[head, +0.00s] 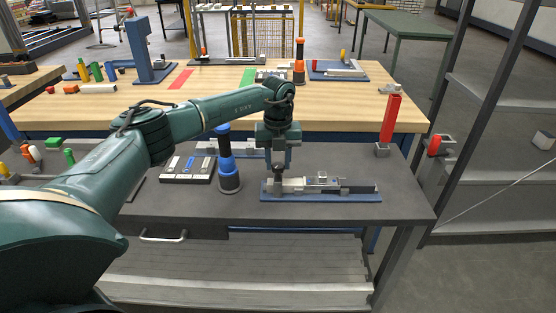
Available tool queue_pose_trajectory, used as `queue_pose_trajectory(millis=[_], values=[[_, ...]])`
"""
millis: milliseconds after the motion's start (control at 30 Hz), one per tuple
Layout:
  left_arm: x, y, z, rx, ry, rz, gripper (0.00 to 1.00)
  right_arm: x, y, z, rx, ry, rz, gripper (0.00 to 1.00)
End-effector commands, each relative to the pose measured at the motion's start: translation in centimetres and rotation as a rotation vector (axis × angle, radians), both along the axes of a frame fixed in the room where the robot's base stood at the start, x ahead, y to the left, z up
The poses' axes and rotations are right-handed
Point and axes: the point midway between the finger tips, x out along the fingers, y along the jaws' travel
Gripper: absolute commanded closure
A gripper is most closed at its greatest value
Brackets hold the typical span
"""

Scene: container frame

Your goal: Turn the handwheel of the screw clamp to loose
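What looks like the screw clamp is a low grey device on a blue base plate (320,197), on the dark front bench. Its grey body (318,184) lies lengthwise, with a black part (357,189) at its right end. My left gripper (278,183) points straight down at the left end of the device, with its fingertips at the height of the grey body. I cannot make out the handwheel; the gripper may hide it. The view is too small to tell whether the fingers are open or shut, or touch anything. My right gripper is out of view.
A blue and black post (228,160) stands close left of my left gripper. A red post (390,118) stands at the back right. The dark bench top (405,200) is clear right of the device.

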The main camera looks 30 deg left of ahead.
Motion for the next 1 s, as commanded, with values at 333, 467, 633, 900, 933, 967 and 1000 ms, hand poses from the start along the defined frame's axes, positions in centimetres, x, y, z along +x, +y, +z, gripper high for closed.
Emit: queue_pose_trajectory(millis=[333,467,633,900,933,967,1000], values=[[0.0,0.0,0.0,-0.001,0.001,0.000,0.45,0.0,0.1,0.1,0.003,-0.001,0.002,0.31],[0.0,0.0,0.0,-0.001,0.002,-0.001,0.45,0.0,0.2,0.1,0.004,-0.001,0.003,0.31],[0.0,0.0,1.4,-0.002,-0.001,0.000,0.45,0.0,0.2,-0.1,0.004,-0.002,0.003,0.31],[0.1,0.0,7.2,-0.001,-0.003,-0.001,0.45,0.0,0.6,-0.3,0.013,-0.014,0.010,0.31],[0.1,0.0,7.9,-0.001,-0.005,-0.001,0.45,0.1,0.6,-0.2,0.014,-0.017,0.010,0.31],[0.0,0.0,8.5,-0.001,-0.003,-0.001,0.45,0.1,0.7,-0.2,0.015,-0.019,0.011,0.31],[0.1,0.0,9.3,-0.001,-0.005,-0.001,0.45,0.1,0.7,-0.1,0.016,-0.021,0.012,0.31]])
